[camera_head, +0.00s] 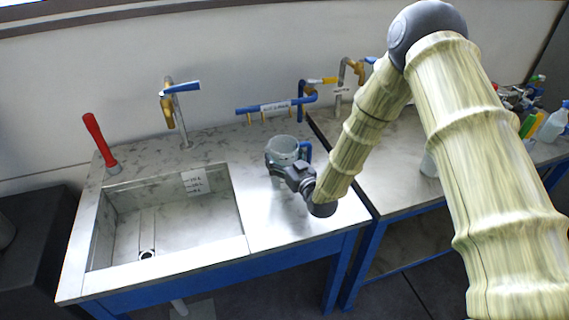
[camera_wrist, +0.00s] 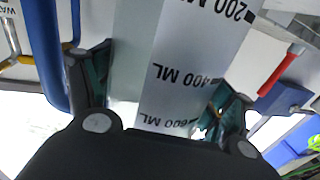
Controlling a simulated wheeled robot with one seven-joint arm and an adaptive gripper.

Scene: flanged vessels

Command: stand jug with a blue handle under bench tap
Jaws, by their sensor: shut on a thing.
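The clear-grey jug (camera_head: 284,148) is upright over the worktop right of the sink. Its blue handle (camera_head: 305,151) points right. My gripper (camera_head: 281,168) is shut around the jug's body from the front. In the wrist view, the gripper fingers (camera_wrist: 160,95) flank the jug wall (camera_wrist: 165,60), whose millilitre marks appear upside down; the blue handle (camera_wrist: 43,45) is at left. I cannot tell whether the jug's base touches the worktop. A tap with a blue lever (camera_head: 180,88) stands behind the sink. Another brass-and-steel tap (camera_head: 343,80) stands farther right; which is the bench tap is unclear.
The open sink basin (camera_head: 180,225) lies left of the jug, with a red-handled fitting (camera_head: 98,140) at its back left. The worktop front right is clear.

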